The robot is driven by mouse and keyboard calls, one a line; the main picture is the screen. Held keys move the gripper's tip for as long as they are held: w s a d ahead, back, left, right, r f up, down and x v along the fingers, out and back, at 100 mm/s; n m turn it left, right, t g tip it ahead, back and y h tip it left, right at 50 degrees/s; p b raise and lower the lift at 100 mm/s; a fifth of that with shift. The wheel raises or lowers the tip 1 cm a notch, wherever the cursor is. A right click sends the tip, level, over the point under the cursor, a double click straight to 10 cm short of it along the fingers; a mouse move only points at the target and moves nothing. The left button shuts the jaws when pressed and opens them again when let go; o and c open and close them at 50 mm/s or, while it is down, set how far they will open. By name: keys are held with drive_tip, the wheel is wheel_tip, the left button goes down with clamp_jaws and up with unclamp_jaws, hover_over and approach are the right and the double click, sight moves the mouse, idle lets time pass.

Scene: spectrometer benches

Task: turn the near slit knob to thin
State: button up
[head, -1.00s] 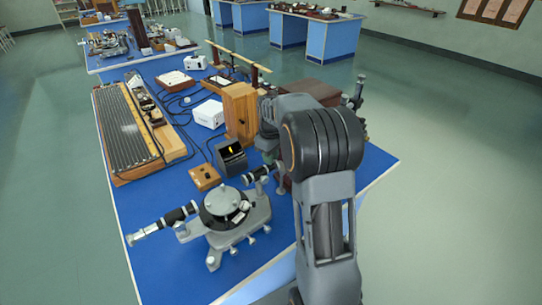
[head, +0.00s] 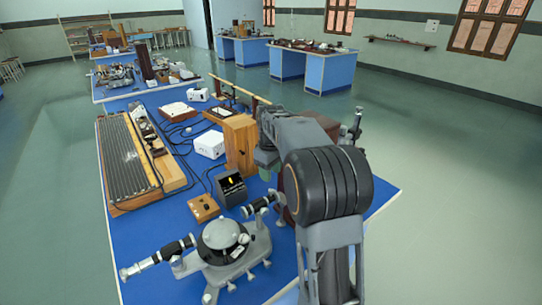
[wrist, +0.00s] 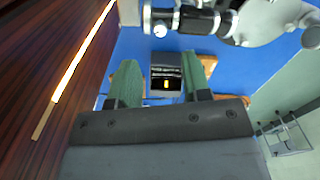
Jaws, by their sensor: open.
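The near spectrometer (head: 222,240) stands on the blue bench, with one tube pointing left and a shorter tube (head: 262,203) pointing toward my arm. In the wrist view that tube (wrist: 190,22) crosses the top, with a bright ring and a small pale knob (wrist: 160,30) at its left end. I cannot read the knob's setting. My gripper (wrist: 160,60) is open, its two green fingers apart and empty, below the tube end in that picture. A dark box with a short yellow bar (wrist: 166,76) shows between the fingers. In the head view my arm hides most of the gripper.
A dark wooden surface with a bright edge (wrist: 75,65) fills the wrist view's left side. The dark display box (head: 231,187), a small wooden box (head: 203,208) and a tall wooden cabinet (head: 240,145) stand near. Cables cross the bench. Open floor lies right.

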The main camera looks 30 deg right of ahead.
wheel_tip(320, 180, up, 7)
idle(0.3)
drive_tip(key=shift+f, duration=0.1)
idle(0.4)
drive_tip(key=s+a+f+m+t, duration=0.1)
drive_tip(key=s+a+f, duration=0.1)
drive_tip(key=s, duration=0.5)
drive_tip(key=s+a+f+m+t, duration=0.1)
drive_tip(key=s+a+f+m, duration=0.1)
drive_tip(key=s+a, duration=0.3)
drive_tip(key=s+a+f+m+t, duration=0.2)
drive_tip(key=s+a+f, duration=0.1)
drive_tip(key=s, duration=0.6)
drive_tip(key=shift+a+f, duration=0.25)
drive_tip(key=shift+a, duration=0.2)
